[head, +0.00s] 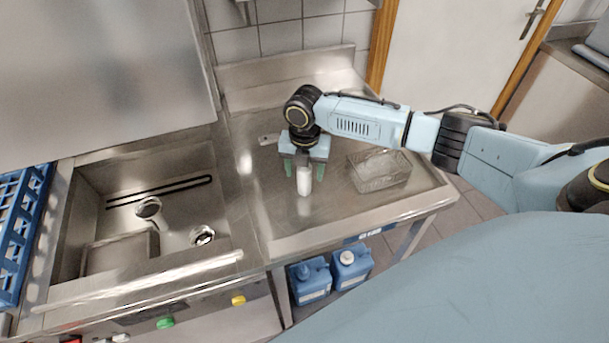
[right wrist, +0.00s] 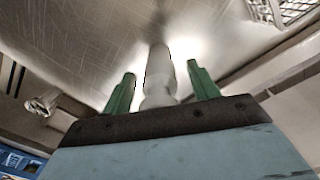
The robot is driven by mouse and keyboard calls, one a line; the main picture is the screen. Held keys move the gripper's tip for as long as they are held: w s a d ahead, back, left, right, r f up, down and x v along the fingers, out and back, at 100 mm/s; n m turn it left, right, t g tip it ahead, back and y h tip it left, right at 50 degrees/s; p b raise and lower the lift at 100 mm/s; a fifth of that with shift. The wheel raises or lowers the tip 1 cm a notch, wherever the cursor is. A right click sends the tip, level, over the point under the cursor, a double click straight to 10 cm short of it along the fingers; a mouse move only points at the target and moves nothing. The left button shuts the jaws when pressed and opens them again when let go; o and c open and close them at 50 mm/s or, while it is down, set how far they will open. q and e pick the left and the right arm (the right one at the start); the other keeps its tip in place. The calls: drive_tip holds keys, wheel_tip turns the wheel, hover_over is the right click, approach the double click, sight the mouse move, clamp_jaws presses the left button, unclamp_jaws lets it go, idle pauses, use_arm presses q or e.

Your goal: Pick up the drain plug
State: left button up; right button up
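The drain plug appears to be the pale, tube-shaped piece (head: 304,182) standing upright on the steel worktop right of the sink. In the right wrist view the pale tube (right wrist: 158,75) rises between the green fingers. My right gripper (head: 304,172) points down over it, with one finger on each side. My right gripper (right wrist: 161,88) is open, with a visible gap between the tube and each finger. The tube's upper end is partly hidden by the gripper in the head view. My left gripper is not in view.
A wire basket (head: 378,185) stands right of the gripper on the worktop (head: 285,235). The sink (head: 185,170) is at left, beside a blue rack (head: 12,235). A small metal piece (head: 268,140) lies behind. Blue canisters (head: 350,268) stand underneath.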

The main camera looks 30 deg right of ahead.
drive_tip(key=c, duration=1.1)
